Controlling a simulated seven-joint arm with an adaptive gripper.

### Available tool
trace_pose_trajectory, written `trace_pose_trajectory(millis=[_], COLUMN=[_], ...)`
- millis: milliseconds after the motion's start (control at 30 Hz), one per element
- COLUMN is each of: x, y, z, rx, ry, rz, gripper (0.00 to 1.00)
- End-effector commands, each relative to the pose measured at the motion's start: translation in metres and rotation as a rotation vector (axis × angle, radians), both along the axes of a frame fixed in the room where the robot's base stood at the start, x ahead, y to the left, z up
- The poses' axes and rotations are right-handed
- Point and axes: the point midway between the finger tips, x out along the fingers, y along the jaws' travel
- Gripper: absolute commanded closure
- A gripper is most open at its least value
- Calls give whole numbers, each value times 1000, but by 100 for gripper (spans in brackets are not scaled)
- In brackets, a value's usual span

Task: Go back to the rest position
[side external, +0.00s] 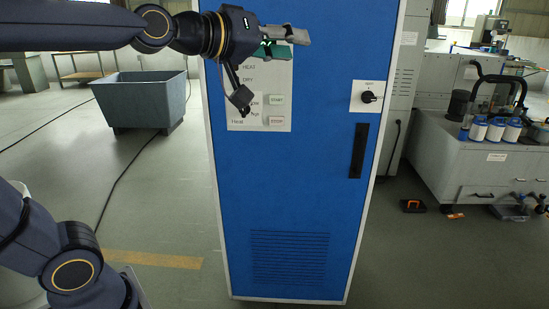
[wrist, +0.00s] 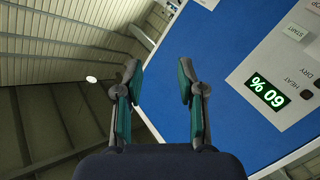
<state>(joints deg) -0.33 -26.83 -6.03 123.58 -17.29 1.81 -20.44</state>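My gripper (side external: 272,71) is in front of the upper part of a blue cabinet (side external: 295,190) in the side external view. Its two fingers are spread wide with nothing between them. In the wrist view my gripper (wrist: 158,68) also shows two parted, empty fingers with green inner pads. The cabinet's blue door (wrist: 215,70) lies beyond them. The white control panel (side external: 260,115) is partly hidden behind my gripper in the side external view.
A dark switch (side external: 368,97) and a black handle (side external: 358,150) are on the cabinet's right side. A grey bin (side external: 142,98) stands behind on the left. A workbench (side external: 480,165) with white canisters (side external: 495,130) is at right. Floor left of the cabinet is mostly clear.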

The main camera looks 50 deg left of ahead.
Motion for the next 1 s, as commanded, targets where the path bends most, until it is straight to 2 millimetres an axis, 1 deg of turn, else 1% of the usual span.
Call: trace_pose_trajectory(millis=[33,67,100,167,200,300,400,500,567,1000], x=[-31,-46,-67,-94,-111,-147,-173,-187,-191,-190], y=[8,13,18,27,32,42,47,50,50,49], z=[-29,-48,-74,-111,-134,-181,-211,-221,-223,-222], rx=[90,143,206,290,338,432,501,545,554,557], ry=[94,159,243,371,452,641,788,861,878,873], rz=[-18,-32,-51,-83,-105,-166,-225,-267,-281,-284], gripper=[61,61,61,61,61,61,61,61,61,61])
